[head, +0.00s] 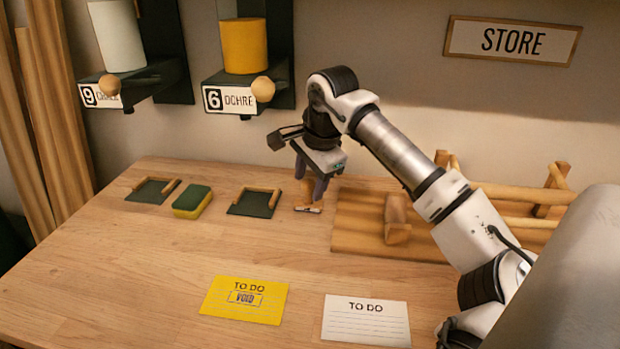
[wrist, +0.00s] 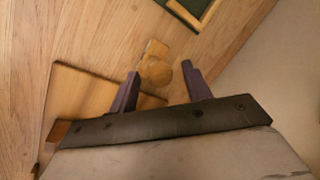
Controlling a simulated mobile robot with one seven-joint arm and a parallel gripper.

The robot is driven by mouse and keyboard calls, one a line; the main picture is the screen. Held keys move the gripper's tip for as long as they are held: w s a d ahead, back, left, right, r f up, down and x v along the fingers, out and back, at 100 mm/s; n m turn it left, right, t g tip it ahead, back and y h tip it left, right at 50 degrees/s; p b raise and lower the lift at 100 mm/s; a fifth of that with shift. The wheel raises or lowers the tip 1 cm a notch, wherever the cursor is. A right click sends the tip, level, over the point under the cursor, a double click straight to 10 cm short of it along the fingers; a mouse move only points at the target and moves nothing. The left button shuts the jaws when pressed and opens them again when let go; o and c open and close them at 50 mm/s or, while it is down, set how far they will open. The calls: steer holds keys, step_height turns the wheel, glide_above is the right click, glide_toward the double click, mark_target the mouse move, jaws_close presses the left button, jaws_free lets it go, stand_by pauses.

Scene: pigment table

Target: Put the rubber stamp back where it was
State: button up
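The rubber stamp (head: 308,199), a small wooden piece with a rounded handle, is on the table between the right dark pad and the wooden board. My gripper (head: 311,183) is directly above it, pointing down, with its fingers partly in front of the handle. In the wrist view the stamp (wrist: 156,70) shows between and just beyond the two dark fingers, which are apart with a gap beside the handle. Two dark pads with wooden edges, a left one (head: 151,191) and a right one (head: 251,207), lie on the table, with no stamp on either. The stamp's underside is hidden.
A green and yellow sponge (head: 192,201) lies between the pads. A yellow card (head: 244,300) marked VOID and a white card (head: 366,322) lie in front. The wooden board (head: 350,240) at right bears a wooden block (head: 397,220) and rails. The table's left front is clear.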

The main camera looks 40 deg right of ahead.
steer(key=shift+r, duration=0.3)
steer(key=v, duration=0.7)
steer(key=shift+s, duration=0.25)
